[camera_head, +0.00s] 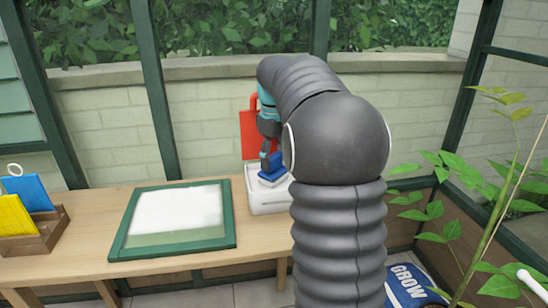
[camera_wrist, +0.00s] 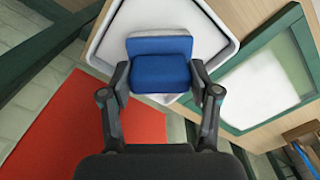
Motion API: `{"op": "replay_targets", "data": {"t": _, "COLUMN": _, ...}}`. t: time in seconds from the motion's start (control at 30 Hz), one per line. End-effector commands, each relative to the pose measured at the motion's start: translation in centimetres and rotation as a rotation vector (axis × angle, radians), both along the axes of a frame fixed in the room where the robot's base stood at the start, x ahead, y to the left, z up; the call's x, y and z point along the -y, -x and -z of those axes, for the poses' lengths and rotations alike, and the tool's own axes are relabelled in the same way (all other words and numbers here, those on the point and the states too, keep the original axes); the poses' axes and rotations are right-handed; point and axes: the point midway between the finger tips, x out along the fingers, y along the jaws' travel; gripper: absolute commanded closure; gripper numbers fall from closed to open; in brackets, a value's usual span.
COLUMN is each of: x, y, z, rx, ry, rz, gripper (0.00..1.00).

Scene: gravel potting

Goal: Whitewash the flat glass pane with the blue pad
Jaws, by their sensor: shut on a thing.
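The blue pad (camera_head: 273,165) is held at the white tray (camera_head: 270,203), at the back right of the table. My gripper (camera_wrist: 160,82) is shut on the pad, with one finger on each side of the blue block (camera_wrist: 160,70). A pale layer shows under the blue part. I cannot tell whether the pad touches the tray's inside. The flat glass pane (camera_head: 178,212) lies in a green frame left of the tray. White covers most of its middle and far part; a strip along the near edge looks bare and greenish. My arm hides part of the tray.
A wooden rack (camera_head: 45,230) with a blue and a yellow piece stands at the table's left. A red piece (camera_head: 252,130) with a handle is behind the tray. A leafy plant (camera_head: 490,190) and a GROW bag (camera_head: 410,285) are at the right.

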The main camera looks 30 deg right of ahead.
Motion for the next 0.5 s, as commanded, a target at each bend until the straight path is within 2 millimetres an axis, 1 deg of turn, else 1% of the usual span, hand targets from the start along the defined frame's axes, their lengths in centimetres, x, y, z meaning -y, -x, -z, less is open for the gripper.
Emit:
{"op": "replay_targets", "data": {"t": 0.03, "x": 0.0, "y": 0.1, "z": 0.3, "rx": -0.005, "ry": -0.002, "rz": 0.000, "gripper": 0.71}}
{"op": "replay_targets", "data": {"t": 0.13, "x": 0.0, "y": 0.0, "z": -0.1, "rx": -0.005, "ry": -0.002, "rz": 0.000, "gripper": 0.71}}
{"op": "replay_targets", "data": {"t": 0.4, "x": 0.0, "y": 0.0, "z": -2.1, "rx": -0.003, "ry": -0.001, "rz": 0.000, "gripper": 0.71}}
{"op": "replay_targets", "data": {"t": 0.5, "x": 0.0, "y": 0.0, "z": -2.6, "rx": -0.003, "ry": -0.001, "rz": 0.000, "gripper": 0.71}}
